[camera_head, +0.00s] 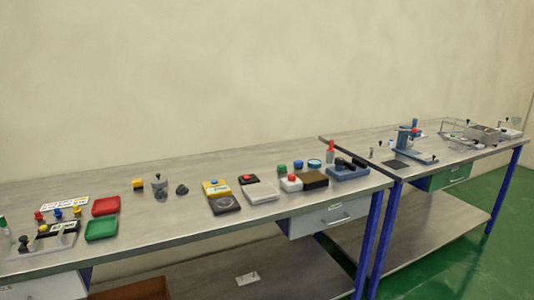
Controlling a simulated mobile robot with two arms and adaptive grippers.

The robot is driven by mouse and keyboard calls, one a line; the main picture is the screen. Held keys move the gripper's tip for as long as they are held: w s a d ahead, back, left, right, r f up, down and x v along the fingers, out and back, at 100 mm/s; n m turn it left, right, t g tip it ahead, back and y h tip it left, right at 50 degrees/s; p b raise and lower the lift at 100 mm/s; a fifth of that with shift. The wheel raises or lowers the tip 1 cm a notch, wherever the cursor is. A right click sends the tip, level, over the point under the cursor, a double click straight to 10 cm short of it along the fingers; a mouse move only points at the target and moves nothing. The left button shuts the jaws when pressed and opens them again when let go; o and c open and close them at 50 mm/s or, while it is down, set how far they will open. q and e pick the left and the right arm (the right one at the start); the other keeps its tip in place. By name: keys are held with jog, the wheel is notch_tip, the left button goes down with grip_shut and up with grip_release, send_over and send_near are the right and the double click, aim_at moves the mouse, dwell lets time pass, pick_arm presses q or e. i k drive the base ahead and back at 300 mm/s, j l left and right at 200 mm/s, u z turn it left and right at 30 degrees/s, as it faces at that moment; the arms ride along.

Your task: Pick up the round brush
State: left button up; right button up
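I cannot make out for certain which thing is the round brush; the small parts are far off. A small dark round piece (182,189) lies on the near workbench (145,227), just right of a grey pot-like piece with a knob (159,187). An upright red-topped piece (330,151) stands at the bench's right end, by a blue tray with dark pieces (348,171). Neither of my grippers is in view.
Red (105,206) and green (101,229) trays sit at left. A yellow box (216,189), a white box with a red button (257,190) and a brown block (314,180) stand mid-right. A second bench (470,146) holds a blue fixture (407,143). Bare bench shows between groups.

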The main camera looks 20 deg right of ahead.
aim_at(332, 149)
jog(key=i+l, duration=0.15)
jog(key=l, duration=0.25)
jog(key=i+l+u, duration=0.1)
jog(key=l, duration=0.25)
jog(key=i+l, duration=0.15)
jog(key=l, duration=0.25)
jog(key=i+l+u, duration=0.1)
jog(key=l, duration=0.3)
jog(key=i+l, duration=0.15)
jog(key=l, duration=0.25)
